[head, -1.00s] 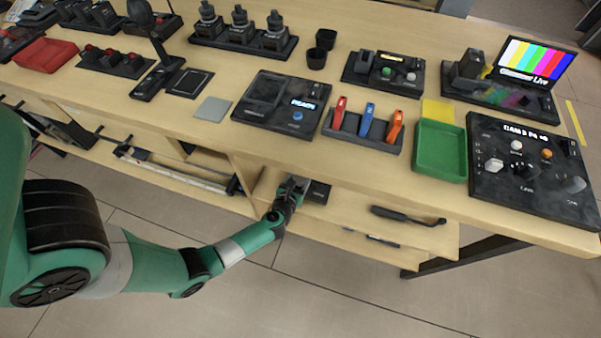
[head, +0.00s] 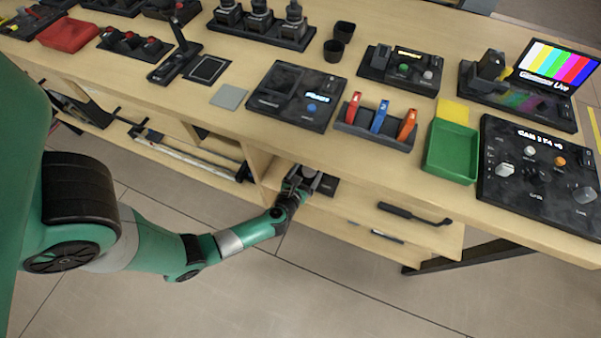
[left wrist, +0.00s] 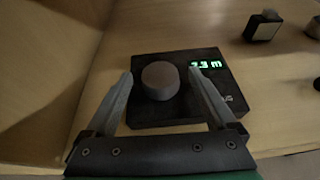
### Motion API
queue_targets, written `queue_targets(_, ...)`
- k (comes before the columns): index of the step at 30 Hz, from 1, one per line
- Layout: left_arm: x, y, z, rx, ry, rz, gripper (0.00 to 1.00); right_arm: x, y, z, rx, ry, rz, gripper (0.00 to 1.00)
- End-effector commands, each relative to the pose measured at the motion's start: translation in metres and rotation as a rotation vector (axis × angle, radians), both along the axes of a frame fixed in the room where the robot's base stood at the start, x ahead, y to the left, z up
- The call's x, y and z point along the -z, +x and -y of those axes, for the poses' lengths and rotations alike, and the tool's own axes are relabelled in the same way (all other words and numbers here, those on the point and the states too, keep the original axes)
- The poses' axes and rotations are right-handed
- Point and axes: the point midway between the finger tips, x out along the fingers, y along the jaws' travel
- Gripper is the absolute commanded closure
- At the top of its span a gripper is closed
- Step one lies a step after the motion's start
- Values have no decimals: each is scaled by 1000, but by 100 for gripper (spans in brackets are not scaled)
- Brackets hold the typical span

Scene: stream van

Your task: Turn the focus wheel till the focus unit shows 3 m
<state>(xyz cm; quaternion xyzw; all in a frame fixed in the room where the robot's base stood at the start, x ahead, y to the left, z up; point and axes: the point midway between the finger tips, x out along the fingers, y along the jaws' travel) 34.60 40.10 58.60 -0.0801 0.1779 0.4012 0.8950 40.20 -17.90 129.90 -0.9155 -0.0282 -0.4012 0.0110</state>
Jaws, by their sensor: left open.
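The focus unit is a black box (left wrist: 205,113) on the shelf under the table, and it also shows in the head view (head: 328,185). Its round grey focus wheel (left wrist: 161,80) stands on top. The green display (left wrist: 206,64) reads something like 2.3 m or 7.3 m; the first digit is hard to read beside a finger. My left gripper (left wrist: 161,72) is open, with one finger on each side of the wheel and visible gaps to it. In the head view my left gripper (head: 303,179) reaches onto the shelf over the unit. My right gripper is not in view.
A dark handled tool (head: 412,214) lies on the shelf to the right. A wooden divider (head: 256,165) stands left of the unit. The tabletop above (head: 225,130) overhangs the shelf and carries several control units and a green tray (head: 451,151).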

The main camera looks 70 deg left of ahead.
Motion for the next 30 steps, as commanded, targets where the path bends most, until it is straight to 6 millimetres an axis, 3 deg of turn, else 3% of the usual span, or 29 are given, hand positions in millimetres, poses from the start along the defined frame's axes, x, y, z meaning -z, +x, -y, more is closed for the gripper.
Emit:
queue_targets(3,-18,-19,23,8,1,-3,10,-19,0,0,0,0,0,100)
queue_targets(12,-34,-51,58,4,1,-1,10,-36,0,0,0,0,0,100)
queue_targets(30,-34,-54,60,-1,2,0,10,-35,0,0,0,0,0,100)
